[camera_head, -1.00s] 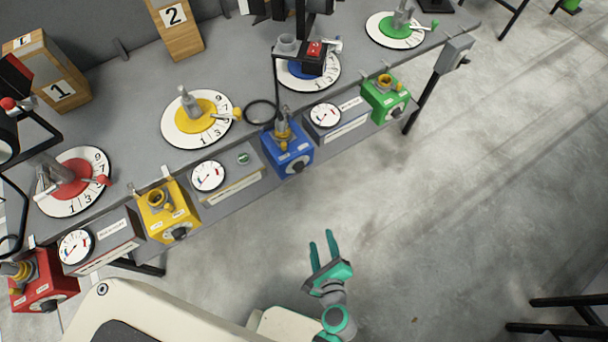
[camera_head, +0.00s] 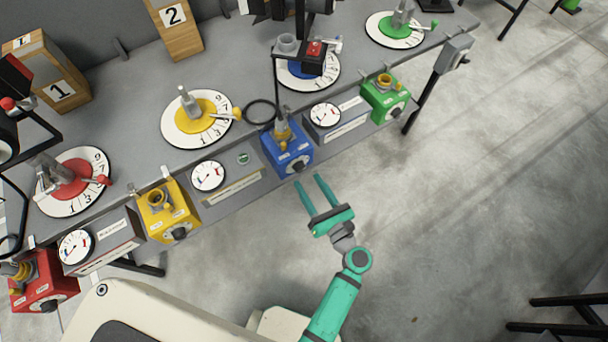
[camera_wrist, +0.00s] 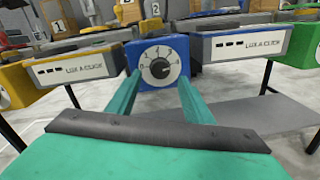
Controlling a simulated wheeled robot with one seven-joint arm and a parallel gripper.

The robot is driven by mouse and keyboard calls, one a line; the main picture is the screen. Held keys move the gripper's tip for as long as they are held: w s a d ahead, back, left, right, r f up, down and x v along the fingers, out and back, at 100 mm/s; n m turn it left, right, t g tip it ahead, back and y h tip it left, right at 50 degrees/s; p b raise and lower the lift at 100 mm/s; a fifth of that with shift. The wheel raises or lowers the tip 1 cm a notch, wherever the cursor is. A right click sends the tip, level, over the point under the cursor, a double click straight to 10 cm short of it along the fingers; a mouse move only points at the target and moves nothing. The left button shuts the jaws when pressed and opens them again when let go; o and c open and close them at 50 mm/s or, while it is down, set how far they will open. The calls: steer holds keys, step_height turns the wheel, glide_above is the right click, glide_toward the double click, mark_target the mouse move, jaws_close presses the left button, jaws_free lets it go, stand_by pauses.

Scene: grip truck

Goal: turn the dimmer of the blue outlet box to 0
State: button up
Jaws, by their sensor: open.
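The blue outlet box (camera_head: 286,150) stands at the front edge of the grey table, right of the middle of the row. Its black dimmer knob (camera_head: 298,166) is on the front face. In the wrist view the knob (camera_wrist: 160,69) sits on a white numbered dial (camera_wrist: 159,63), between my fingertips in the picture. The exact setting is too small to tell. My gripper (camera_head: 310,183) is open and empty, just in front of the box and apart from the knob. Its green fingers point at the blue box's front face.
A yellow outlet box (camera_head: 168,212), a red one (camera_head: 38,285) and a green one (camera_head: 384,97) share the table's front edge. Metered boxes stand on both sides of the blue box (camera_head: 338,120). The floor in front (camera_head: 450,200) is clear.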

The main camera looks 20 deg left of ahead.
mark_target(301, 171)
steer(key=shift+x, duration=2)
steer(key=c, duration=1)
steer(key=shift+c, duration=0.2)
